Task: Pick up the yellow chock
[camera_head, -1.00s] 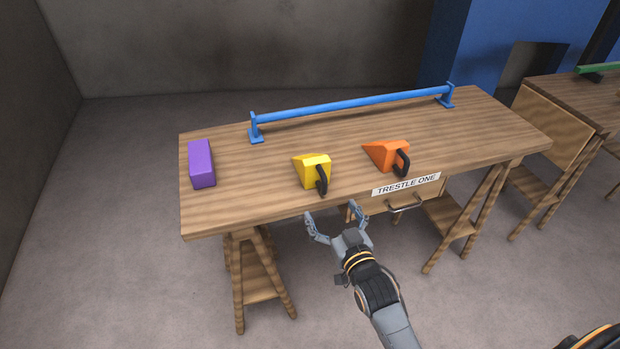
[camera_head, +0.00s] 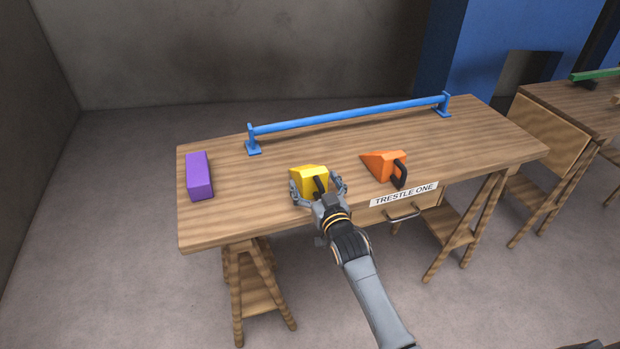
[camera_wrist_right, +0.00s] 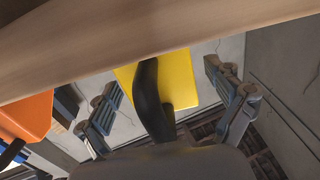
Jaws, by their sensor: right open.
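The yellow chock (camera_head: 309,179) sits on the front part of the wooden table, its black handle (camera_head: 319,185) facing me. My right gripper (camera_head: 319,186) is open, with one finger on each side of the chock around the handle end. In the right wrist view the yellow chock (camera_wrist_right: 180,82) and its black handle (camera_wrist_right: 150,95) lie between the two spread fingers of the gripper (camera_wrist_right: 168,100). Gaps show between the fingers and the chock there. My left gripper is not in view.
An orange chock (camera_head: 382,166) with a black handle stands just right of the yellow one. A purple block (camera_head: 199,176) lies at the table's left end. A blue rail (camera_head: 350,113) runs along the back. The table (camera_head: 240,215) has a labelled drawer in front.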

